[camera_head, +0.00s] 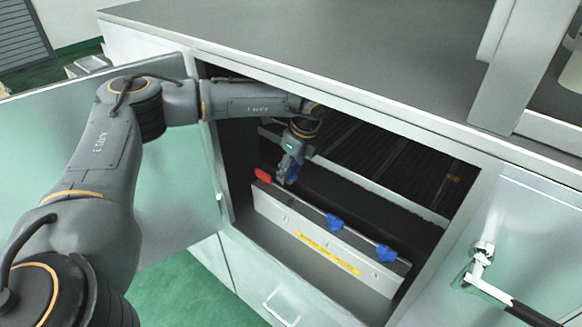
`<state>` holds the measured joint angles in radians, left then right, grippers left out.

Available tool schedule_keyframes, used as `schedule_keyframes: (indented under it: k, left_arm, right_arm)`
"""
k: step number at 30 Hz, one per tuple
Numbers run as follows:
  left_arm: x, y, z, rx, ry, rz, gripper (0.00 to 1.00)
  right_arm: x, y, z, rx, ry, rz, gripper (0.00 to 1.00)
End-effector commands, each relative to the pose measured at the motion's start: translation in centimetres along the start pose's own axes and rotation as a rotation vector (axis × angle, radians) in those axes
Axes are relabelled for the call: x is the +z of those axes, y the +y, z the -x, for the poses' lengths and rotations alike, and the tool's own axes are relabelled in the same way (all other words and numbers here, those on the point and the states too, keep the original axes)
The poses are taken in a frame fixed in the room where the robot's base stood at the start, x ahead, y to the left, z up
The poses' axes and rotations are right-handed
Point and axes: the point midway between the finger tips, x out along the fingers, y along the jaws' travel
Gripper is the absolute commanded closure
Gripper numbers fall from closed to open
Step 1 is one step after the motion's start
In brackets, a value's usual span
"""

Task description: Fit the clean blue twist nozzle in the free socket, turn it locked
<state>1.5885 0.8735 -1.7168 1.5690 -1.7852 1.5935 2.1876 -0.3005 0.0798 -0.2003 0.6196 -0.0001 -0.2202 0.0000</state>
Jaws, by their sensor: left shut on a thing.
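My left gripper (290,176) reaches into the open cabinet and points down at the left part of a grey rail. It is shut on a small blue nozzle (293,174), which is partly hidden by the fingers. The nozzle is at or just above the rail; I cannot tell whether it touches. Two other blue nozzles sit on the rail, one near its middle (334,223) and one near its right end (386,253). The free socket is not clearly visible. My right gripper is not in view.
A red part (262,175) is at the rail's left end. The light front panel (285,214) bears a yellow label. The cabinet opening's frame (400,122) surrounds my arm. An open door (180,215) stands at left, and another door with a latch (480,262) at right.

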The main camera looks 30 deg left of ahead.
Motion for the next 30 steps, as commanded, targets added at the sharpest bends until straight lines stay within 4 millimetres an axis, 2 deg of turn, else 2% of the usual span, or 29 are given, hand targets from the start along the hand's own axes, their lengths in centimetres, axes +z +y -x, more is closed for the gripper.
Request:
schedule_keyframes:
  k: [8,21,30]
  left_arm:
    - [-0.2,0.0,-1.1,0.006,-0.01,0.0,0.87]
    - [-1.3,0.0,-5.0,0.005,-0.01,-0.001,0.87]
    - [-1.4,0.0,-5.6,0.005,-0.01,-0.001,0.87]
  right_arm:
    - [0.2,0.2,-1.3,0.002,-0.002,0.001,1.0]
    - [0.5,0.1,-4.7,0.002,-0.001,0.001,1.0]
    - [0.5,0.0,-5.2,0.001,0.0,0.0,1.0]
